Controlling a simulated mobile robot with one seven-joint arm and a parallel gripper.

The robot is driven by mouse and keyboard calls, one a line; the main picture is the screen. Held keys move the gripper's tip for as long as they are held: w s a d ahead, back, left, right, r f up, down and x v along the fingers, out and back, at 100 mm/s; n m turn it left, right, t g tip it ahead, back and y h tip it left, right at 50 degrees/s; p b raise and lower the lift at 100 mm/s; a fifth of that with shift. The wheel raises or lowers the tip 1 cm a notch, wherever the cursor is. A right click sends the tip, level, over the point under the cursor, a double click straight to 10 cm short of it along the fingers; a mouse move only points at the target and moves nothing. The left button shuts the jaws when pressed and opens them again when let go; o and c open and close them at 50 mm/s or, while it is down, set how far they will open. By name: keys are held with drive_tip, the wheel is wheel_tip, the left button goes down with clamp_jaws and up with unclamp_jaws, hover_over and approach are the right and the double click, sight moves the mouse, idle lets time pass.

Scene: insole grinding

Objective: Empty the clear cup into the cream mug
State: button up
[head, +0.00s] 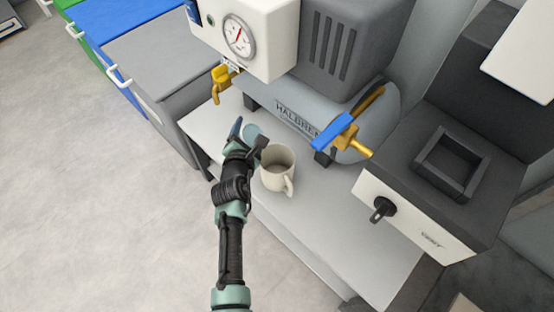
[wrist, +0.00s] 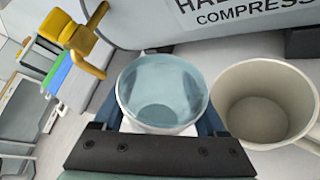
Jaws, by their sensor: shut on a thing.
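The cream mug (head: 277,170) stands upright on the light grey bench top, with its handle toward the front right. In the wrist view the mug (wrist: 264,104) is at the right, and its visible inside looks empty. The clear cup (wrist: 162,92) has a bluish tint and sits between the fingers of my gripper (wrist: 166,120), which is shut on it. In the head view the cup (head: 252,131) shows only partly behind my gripper (head: 247,142). The cup is just left of the mug and looks roughly upright. I cannot tell its contents or whether it touches the bench.
A grey compressor tank (head: 290,106) with a blue-handled valve (head: 335,132) stands close behind the mug. A brass tap (head: 220,82) and pressure gauge (head: 239,36) are at the back left. A dark machine (head: 450,165) is at right. Bare bench (head: 330,225) lies in front.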

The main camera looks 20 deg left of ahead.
drive_tip(key=a+f+n+h+b, duration=0.1)
drive_tip(key=f+b, duration=0.1)
drive_tip(key=a+f+n+h+b, duration=0.1)
drive_tip(key=f+b, duration=0.1)
drive_tip(key=b, duration=0.1)
drive_tip(key=a+f+n+h+b, duration=0.1)
drive_tip(key=f+b, duration=0.2)
drive_tip(key=shift+s+f+n+t, duration=0.1)
drive_tip(key=shift+s+n+t, duration=0.1)
drive_tip(key=shift+n+t, duration=0.15)
drive_tip(key=shift+s+a+n+h, duration=0.1)
drive_tip(key=shift+a+n+h, duration=0.35)
drive_tip(key=shift+n, duration=0.2)
